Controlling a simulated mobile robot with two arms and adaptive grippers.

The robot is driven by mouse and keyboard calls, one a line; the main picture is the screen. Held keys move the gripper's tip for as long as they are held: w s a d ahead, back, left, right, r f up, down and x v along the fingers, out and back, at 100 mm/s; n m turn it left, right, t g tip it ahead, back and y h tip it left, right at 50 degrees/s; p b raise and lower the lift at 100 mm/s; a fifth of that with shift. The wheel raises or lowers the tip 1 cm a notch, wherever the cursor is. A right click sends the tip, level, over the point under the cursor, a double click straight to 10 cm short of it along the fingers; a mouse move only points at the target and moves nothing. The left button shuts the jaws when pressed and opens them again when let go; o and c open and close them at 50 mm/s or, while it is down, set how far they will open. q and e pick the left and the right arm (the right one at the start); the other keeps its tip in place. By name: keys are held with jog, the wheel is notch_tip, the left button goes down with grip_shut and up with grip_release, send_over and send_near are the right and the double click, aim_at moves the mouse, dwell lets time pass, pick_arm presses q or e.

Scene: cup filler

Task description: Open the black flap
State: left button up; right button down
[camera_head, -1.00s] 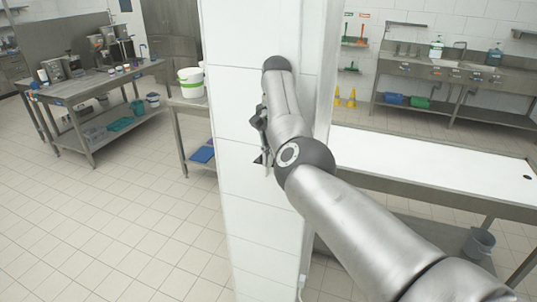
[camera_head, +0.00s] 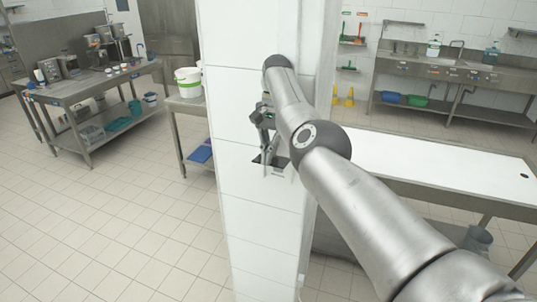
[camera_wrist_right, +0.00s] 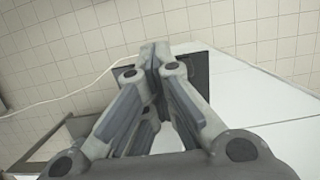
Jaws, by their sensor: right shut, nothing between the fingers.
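The black flap (camera_head: 281,162) shows as a small dark patch on the white tiled pillar, partly covered by my right gripper and arm. In the right wrist view the dark flap (camera_wrist_right: 198,74) lies behind the fingertips and sticks out to their right. My right gripper (camera_head: 268,158) points down along the pillar face, with its fingertips at the flap. In the right wrist view the fingers (camera_wrist_right: 156,56) are shut together with nothing between them. They overlap the flap in the picture; I cannot tell whether they touch it. My left gripper is in neither view.
The white tiled pillar (camera_head: 262,240) stands in the middle, close to my right arm. A white-topped table (camera_head: 440,170) is to its right. A bench with machines (camera_head: 90,83) and a white bucket (camera_head: 189,82) are to its left. The tiled floor at left is free.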

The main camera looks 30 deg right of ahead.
jog(key=c, duration=1.8)
grip_release()
jog(key=shift+f, duration=0.1)
jog(key=shift+c, duration=0.2)
jog(key=shift+o, duration=0.2)
jog(key=shift+f, duration=0.1)
